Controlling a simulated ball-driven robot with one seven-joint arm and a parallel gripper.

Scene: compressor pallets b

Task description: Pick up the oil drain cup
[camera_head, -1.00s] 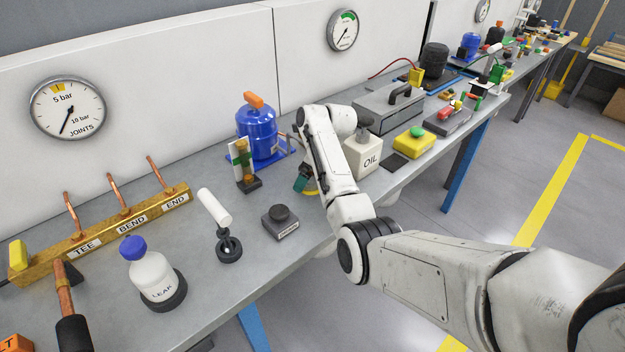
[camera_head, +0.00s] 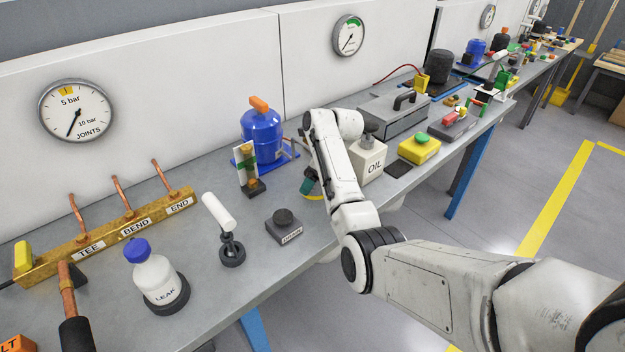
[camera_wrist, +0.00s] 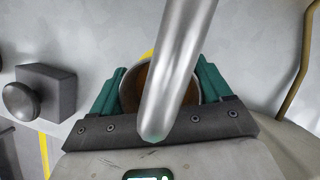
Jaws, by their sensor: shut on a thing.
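The oil drain cup (camera_wrist: 135,88) shows in the wrist view as a round metal cup with a brown inside. A thick silver rod (camera_wrist: 180,60) crosses in front of it and hides its middle. My gripper (camera_wrist: 160,92) has its teal fingers on both sides of the cup, shut on it. In the head view my gripper (camera_head: 306,187) is low over the bench, right of the black knob block, by a yellow ring mark (camera_head: 314,197). My arm hides most of the cup there, and I cannot tell whether it touches the bench.
The blue compressor tank (camera_head: 262,135) stands behind my gripper, with a sight-glass block (camera_head: 248,170) beside it. The knob block (camera_head: 284,226) is left of my gripper. The white OIL can (camera_head: 372,160) is close on the right. A leak bottle (camera_head: 155,275) stands front left.

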